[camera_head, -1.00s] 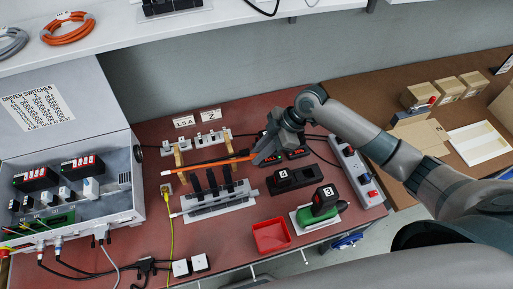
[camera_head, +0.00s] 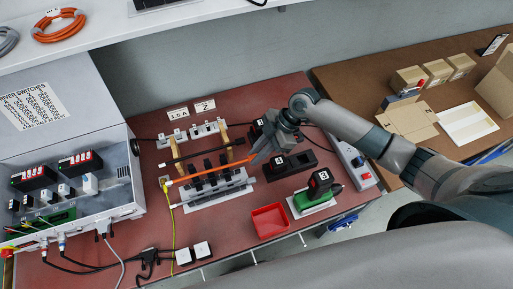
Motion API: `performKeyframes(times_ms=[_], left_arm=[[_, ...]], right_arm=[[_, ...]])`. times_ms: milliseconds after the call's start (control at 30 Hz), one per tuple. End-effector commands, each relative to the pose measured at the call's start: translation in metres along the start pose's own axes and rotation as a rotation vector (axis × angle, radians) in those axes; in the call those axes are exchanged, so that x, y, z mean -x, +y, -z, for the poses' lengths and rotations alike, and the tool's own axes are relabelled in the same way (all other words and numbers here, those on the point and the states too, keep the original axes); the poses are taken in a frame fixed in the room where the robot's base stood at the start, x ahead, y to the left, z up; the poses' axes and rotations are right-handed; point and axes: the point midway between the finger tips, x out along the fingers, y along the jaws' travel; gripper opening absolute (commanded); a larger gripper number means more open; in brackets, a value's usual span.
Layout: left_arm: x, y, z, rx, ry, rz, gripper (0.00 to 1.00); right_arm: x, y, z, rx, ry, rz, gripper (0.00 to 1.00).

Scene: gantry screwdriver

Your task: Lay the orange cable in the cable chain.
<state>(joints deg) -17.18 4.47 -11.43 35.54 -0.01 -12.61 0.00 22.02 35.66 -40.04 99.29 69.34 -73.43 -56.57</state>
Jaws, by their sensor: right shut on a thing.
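The orange cable (camera_head: 212,173) is a straight, nearly level length with a pale tip at its left end. My right gripper (camera_head: 259,156) is shut on its right end. The cable shows across the upright black links of the cable chain (camera_head: 213,188), which stands on a pale metal rail. The picture does not clearly tell whether the cable is down between the links or just above them. My left gripper is not in view.
Two wooden posts (camera_head: 174,147) with a dark bar stand behind the chain. A red tray (camera_head: 269,221) and a green-and-black driver (camera_head: 317,190) are in front and right. The switch cabinet (camera_head: 65,160) stands left. A yellow cable (camera_head: 172,225) hangs beside the chain's left end.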

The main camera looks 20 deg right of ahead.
Motion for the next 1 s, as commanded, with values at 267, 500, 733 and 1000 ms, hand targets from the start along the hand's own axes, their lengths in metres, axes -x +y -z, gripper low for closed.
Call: performKeyframes(times_ms=[267, 500, 733, 1000], left_arm=[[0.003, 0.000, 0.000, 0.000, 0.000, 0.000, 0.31], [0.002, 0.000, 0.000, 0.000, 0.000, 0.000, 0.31], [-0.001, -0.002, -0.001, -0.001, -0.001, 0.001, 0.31], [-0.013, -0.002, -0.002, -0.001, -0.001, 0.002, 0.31]], right_arm=[[-0.006, -0.003, -0.004, 0.017, -0.001, 0.009, 0.00], [-0.007, -0.003, -0.004, 0.016, -0.001, 0.009, 0.00], [-0.010, -0.003, -0.006, 0.016, -0.001, 0.008, 0.00], [-0.022, -0.003, -0.015, 0.015, -0.001, 0.008, 0.00]])
